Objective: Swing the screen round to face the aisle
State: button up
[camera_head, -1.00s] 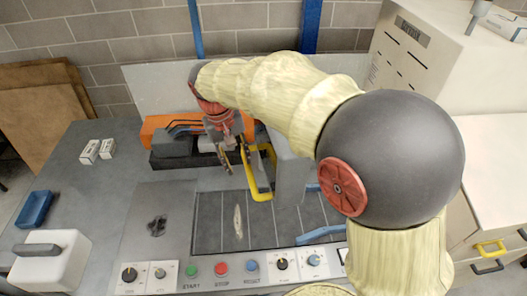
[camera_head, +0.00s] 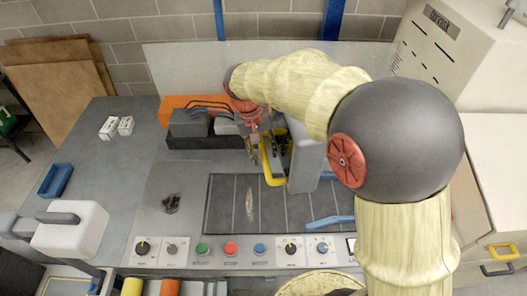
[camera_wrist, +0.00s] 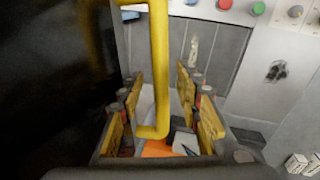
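The screen (camera_head: 306,165) seems to be the grey upright panel seen nearly edge-on behind the bench controls, with a yellow handle (camera_head: 273,178) on its left side. In the wrist view a dark, blurred surface (camera_wrist: 50,90), likely the screen's face, fills the left. My gripper (camera_head: 266,150) is at the upper part of the handle. In the wrist view my gripper (camera_wrist: 160,100) is open, with the yellow handle (camera_wrist: 158,70) between its fingers and gaps visible on both sides. My arm hides part of the screen's top and right.
Control knobs and buttons (camera_head: 231,249) line the bench's front. An orange and grey machine part (camera_head: 188,122) stands left of the handle. A blue tray (camera_head: 56,180), small white boxes (camera_head: 117,127) and a white canister (camera_head: 70,230) sit at left. A beige cabinet (camera_head: 440,60) stands at right.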

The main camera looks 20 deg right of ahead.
jog(key=c, duration=0.4)
grip_shut()
dwell(0.5)
